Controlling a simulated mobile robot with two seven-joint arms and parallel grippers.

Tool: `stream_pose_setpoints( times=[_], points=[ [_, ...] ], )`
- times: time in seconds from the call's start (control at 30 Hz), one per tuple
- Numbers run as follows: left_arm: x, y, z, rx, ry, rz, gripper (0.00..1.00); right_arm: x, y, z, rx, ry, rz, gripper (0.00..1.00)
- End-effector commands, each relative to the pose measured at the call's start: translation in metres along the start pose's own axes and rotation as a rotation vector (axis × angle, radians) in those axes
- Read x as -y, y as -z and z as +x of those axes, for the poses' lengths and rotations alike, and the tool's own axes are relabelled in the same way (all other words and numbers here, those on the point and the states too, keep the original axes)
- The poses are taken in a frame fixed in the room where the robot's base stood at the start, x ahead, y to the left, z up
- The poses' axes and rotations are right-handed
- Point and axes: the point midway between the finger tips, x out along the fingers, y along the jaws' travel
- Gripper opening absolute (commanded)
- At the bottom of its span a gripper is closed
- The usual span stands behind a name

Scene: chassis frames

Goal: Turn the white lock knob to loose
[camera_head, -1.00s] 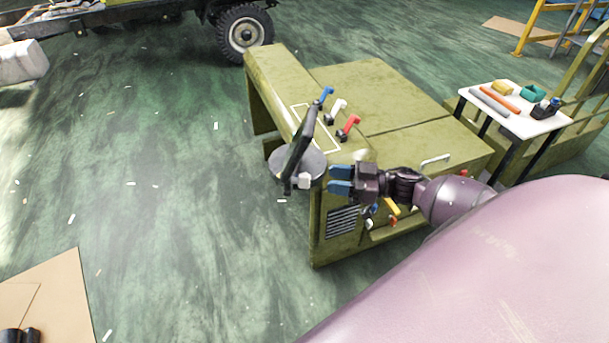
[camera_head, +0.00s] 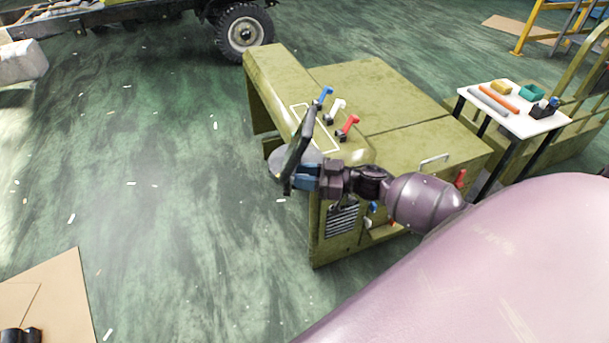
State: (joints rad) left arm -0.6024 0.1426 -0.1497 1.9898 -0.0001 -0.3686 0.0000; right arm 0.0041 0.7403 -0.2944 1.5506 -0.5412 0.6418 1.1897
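The white lock knob is hidden now behind my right gripper, at the near side of the dark tilted panel (camera_head: 300,143) over a grey round disc (camera_head: 278,166). My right gripper (camera_head: 305,178) has its blue fingers up against that side of the panel, where the knob was visible before. I cannot tell whether the fingers are closed on the knob or still apart around it. My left gripper is not in view.
The olive console (camera_head: 385,95) carries a blue lever (camera_head: 325,93), a white lever (camera_head: 337,105) and a red lever (camera_head: 349,124) close behind the panel. A white table (camera_head: 520,121) with parts stands to the right. The floor at left is mostly clear.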

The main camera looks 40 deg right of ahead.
Motion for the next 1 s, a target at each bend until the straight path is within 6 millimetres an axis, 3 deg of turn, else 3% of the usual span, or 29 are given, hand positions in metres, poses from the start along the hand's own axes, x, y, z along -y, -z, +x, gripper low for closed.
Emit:
stream_pose_setpoints(
  times=[0.03, 0.2, 0.57, 1.0],
  points=[
    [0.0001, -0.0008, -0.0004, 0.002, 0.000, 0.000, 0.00, 0.0000, 0.0000, -0.0002, 0.000, 0.000, 0.000, 0.23],
    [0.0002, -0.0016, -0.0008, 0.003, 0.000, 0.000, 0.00, 0.0000, 0.0001, -0.0003, 0.000, 0.000, 0.000, 0.00],
    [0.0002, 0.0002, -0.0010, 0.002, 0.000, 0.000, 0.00, 0.0013, 0.0002, -0.0004, 0.000, 0.000, -0.058, 0.00],
    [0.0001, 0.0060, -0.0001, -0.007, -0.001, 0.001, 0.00, 0.0080, -0.0021, -0.0005, 0.001, 0.000, -0.402, 0.00]
  ],
)
